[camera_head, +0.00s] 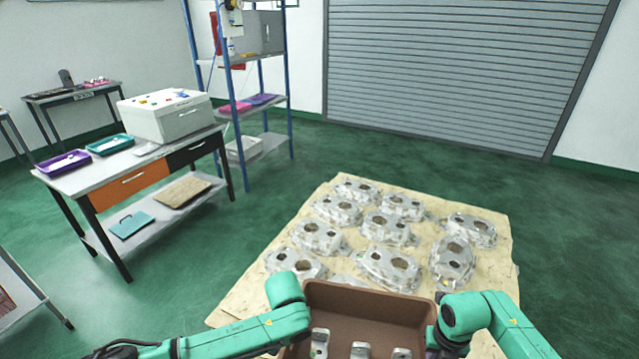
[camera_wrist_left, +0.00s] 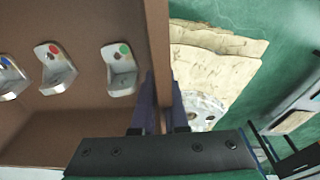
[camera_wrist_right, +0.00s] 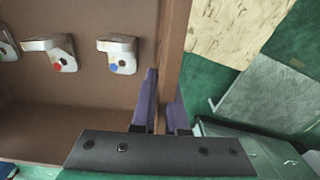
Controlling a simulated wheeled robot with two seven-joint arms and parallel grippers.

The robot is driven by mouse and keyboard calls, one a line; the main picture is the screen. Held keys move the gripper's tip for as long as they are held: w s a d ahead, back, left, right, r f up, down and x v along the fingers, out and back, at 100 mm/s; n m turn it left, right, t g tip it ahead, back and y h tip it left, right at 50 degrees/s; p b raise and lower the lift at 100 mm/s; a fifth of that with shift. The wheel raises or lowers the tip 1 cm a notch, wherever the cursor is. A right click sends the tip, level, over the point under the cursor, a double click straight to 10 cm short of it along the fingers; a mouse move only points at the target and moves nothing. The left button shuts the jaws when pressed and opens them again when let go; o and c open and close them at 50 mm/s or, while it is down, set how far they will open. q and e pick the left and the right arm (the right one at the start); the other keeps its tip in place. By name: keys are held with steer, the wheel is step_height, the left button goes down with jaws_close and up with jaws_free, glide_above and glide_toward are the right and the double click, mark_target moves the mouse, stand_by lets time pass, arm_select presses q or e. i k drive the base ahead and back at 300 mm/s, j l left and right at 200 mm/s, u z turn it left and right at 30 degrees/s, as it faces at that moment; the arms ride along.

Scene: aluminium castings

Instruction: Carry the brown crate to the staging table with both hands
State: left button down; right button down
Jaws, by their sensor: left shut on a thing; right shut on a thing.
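The brown crate (camera_head: 365,299) is in front of me at the bottom of the head view, its near part cut off. Metal brackets with coloured dots lie in it. My left gripper (camera_wrist_left: 164,98) is shut on one side wall of the crate, whose rim (camera_wrist_left: 157,35) runs between its fingers. My right gripper (camera_wrist_right: 162,97) is shut on the opposite wall, with the rim (camera_wrist_right: 174,40) between its fingers. In the head view the arms hide most of both grips. Several tables show; I cannot tell which is the staging table.
A flat tan sheet (camera_head: 335,207) with several aluminium castings (camera_head: 388,228) lies ahead on the floor. A workbench (camera_head: 88,182) with a white box (camera_head: 166,117) and trays stands left, beside a blue-post shelf (camera_head: 268,103). Another table (camera_head: 62,97) is far left.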

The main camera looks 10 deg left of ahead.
mark_target(101, 169)
steer(key=i+j+u, duration=0.2)
steer(key=j, duration=0.45)
steer(key=i+j+u, duration=0.2)
steer(key=j, duration=0.5)
steer(key=i+j+u, duration=0.15)
steer(key=j, duration=0.45)
steer(key=i+j+u, duration=0.2)
steer(key=j, duration=0.4)
steer(key=i+j+u, duration=0.2)
steer(key=i+j, duration=0.15)
steer(key=j, duration=0.2)
steer(key=i+j+u, duration=0.2)
steer(key=i+j, duration=0.15)
steer(key=j, duration=0.15)
steer(key=i+j+u, duration=0.15)
steer(key=i+j, duration=0.2)
steer(key=i+l+u, duration=0.55)
steer(key=i+l, duration=0.3)
steer(key=l+u, duration=0.25)
steer(key=l, duration=0.65)
steer(key=l+u, duration=0.3)
steer(key=l, duration=0.65)
steer(key=k+l+u, duration=0.15)
steer(key=i+l, duration=0.1)
steer(key=i, duration=1.35)
